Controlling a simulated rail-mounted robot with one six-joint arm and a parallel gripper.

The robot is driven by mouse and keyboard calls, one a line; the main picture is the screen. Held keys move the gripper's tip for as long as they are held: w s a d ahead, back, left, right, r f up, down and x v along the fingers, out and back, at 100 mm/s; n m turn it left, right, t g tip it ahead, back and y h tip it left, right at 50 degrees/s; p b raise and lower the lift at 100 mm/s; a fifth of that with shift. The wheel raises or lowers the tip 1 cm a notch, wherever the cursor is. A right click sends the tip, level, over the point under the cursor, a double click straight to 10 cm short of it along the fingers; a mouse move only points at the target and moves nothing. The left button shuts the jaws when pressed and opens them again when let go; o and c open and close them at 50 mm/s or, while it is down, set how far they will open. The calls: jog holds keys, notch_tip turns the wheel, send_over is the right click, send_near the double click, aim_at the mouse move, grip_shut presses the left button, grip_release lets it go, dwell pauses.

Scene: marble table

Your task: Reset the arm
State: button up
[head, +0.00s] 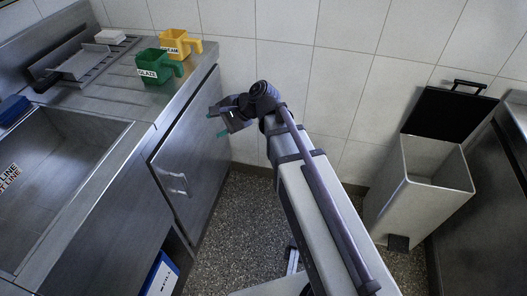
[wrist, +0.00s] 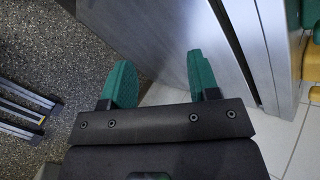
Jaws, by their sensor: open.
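My gripper (head: 217,123) is in front of the steel cabinet, beside its right edge and below the counter top in the head view. In the wrist view its two green fingers (wrist: 160,82) stand wide apart with nothing between them. The fingers point toward the floor and the cabinet's steel panel (wrist: 190,40). My arm reaches in from the lower right, folded at the wrist near the tiled wall.
A green GLAZE jug (head: 153,68) and a yellow jug (head: 175,43) stand on the steel counter (head: 125,98) near its right edge. A sink (head: 60,150) is at left. An open pedal bin (head: 425,185) stands at right.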

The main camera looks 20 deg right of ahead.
jog(key=s+d+f+n+g+h, duration=0.2)
jog(key=s+d+f+n+h, duration=0.1)
jog(key=s+d+n+h, duration=0.3)
jog(key=s+d+f+n+g+h, duration=0.25)
jog(key=s+d+n, duration=0.3)
jog(key=s, duration=0.35)
notch_tip(320, 180, up, 17)
jog(key=p, duration=1.8)
jog(key=shift+w+r+h, duration=0.2)
jog(key=shift+w+h, duration=0.15)
jog(key=shift+h, duration=0.1)
jog(key=shift+t, duration=0.25)
jog(key=o, duration=0.8)
